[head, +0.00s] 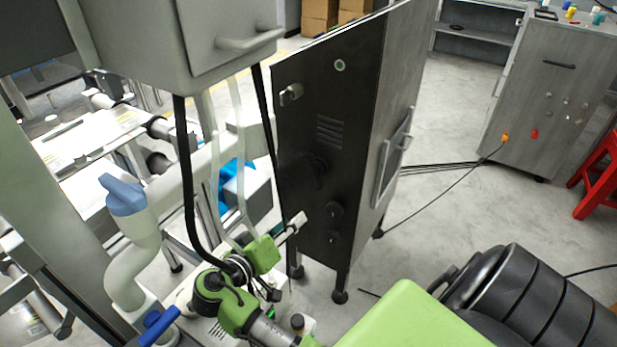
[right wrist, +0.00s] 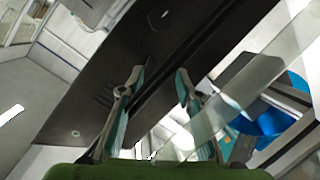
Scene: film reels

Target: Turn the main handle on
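The dark cabinet (head: 340,110) stands upright in the middle of the head view. Its front has a small light metal handle (head: 290,93) at upper left, a dark rotary handle (head: 317,168) below the vents, and dark round knobs (head: 334,211) lower down. I cannot tell which is the main handle. My right gripper (head: 298,222) is near the cabinet's lower left edge. In the right wrist view the gripper (right wrist: 160,73) is open, with nothing between its fingers, and the dark panel (right wrist: 110,85) lies beyond it. My left gripper is not in view.
A grey box (head: 140,45) with hanging cables (head: 186,160) is close to my right arm. A red stool (head: 597,175) and another cabinet (head: 540,100) stand right. Floor (head: 440,195) between the cabinets is mostly clear, with cables.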

